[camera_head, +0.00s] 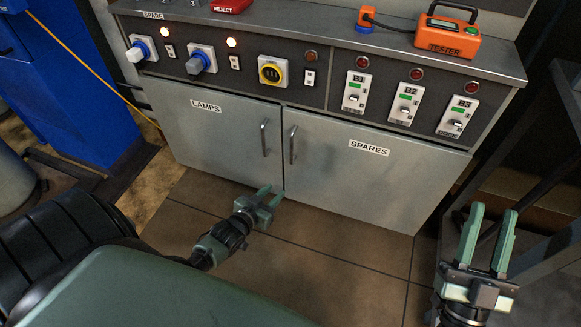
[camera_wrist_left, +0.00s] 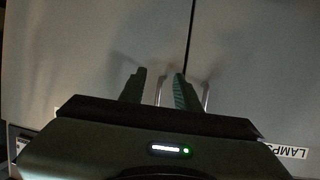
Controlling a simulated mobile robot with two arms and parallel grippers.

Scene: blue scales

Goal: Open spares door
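The spares door (camera_head: 360,185) is the grey right-hand cabinet door with a "SPARES" label, and it is shut. Its vertical metal handle (camera_head: 292,145) is near its left edge. My left gripper (camera_head: 272,191) is open and empty in front of the doors, lower in the picture than the handle and apart from it. In the left wrist view, which is upside down, the spares handle (camera_wrist_left: 161,88) appears between the open fingers (camera_wrist_left: 157,82). My right gripper (camera_head: 492,210) is open and empty, right of the cabinet.
The shut lamps door (camera_head: 215,130) with its own handle (camera_head: 264,138) adjoins on the left. Above is a panel (camera_head: 315,88) with knobs and switches. An orange tester (camera_head: 447,38) stands on the top ledge. Tiled floor (camera_head: 340,250) before the doors is clear. A dark frame (camera_head: 530,190) stands at right.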

